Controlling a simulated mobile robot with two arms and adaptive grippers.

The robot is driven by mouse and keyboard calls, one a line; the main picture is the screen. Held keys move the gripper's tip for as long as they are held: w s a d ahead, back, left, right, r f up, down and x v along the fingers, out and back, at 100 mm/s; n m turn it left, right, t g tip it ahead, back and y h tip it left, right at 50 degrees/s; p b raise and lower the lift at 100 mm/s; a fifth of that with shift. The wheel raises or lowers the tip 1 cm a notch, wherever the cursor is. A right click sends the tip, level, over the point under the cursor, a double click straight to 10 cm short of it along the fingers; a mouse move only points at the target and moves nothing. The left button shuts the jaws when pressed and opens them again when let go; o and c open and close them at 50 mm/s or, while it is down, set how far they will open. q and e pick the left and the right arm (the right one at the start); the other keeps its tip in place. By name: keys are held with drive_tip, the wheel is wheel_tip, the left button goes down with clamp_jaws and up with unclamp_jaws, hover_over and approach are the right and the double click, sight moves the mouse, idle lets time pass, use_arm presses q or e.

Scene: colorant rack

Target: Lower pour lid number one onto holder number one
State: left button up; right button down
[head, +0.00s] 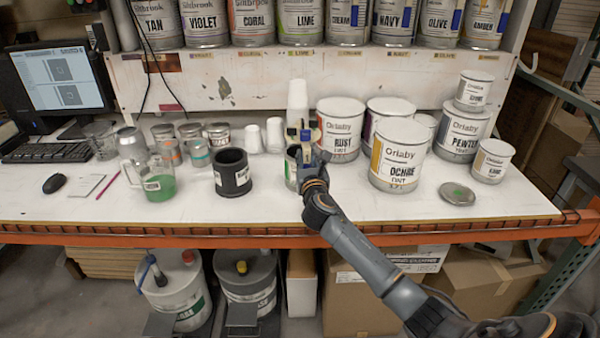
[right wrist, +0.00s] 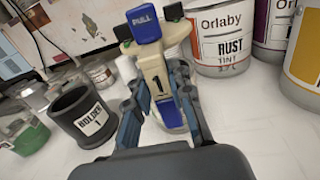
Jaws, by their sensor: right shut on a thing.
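Pour lid number one (right wrist: 158,75) is cream with blue parts and a black "1", and its blue top tab reads "PULL". My right gripper (right wrist: 162,105) is shut on it, with a finger on each side. In the head view the lid (head: 304,132) shows small, above the bench at the tip of my right gripper (head: 308,165). Holder number one (head: 233,177) is a black open cup with a white label, upright on the bench to the left of the gripper. It also shows at the left in the right wrist view (right wrist: 88,118). My left gripper is out of view.
A glass jug with green liquid (head: 155,170) stands left of the holder. White cups (head: 297,100) are behind the lid. The Rust can (head: 340,130) and Ochre can (head: 398,155) stand to the right. A loose round lid (head: 457,194) lies near the front edge.

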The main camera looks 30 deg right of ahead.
sight(304, 132)
drive_tip(key=shift+w+a+r+p, duration=0.1)
drive_tip(key=shift+w+r+p, duration=0.25)
drive_tip(key=shift+r+p, duration=0.35)
drive_tip(key=shift+r, duration=0.45)
drive_tip(key=shift+r+p, duration=0.35)
wheel_tip(304, 132, up, 2)
drive_tip(key=shift+s+r+p, duration=0.1)
drive_tip(key=shift+s+p, duration=0.05)
drive_tip(key=shift+p, duration=0.45)
drive_tip(key=shift+r, duration=0.15)
drive_tip(key=shift+r+p, duration=0.35)
drive_tip(key=shift+r, duration=0.15)
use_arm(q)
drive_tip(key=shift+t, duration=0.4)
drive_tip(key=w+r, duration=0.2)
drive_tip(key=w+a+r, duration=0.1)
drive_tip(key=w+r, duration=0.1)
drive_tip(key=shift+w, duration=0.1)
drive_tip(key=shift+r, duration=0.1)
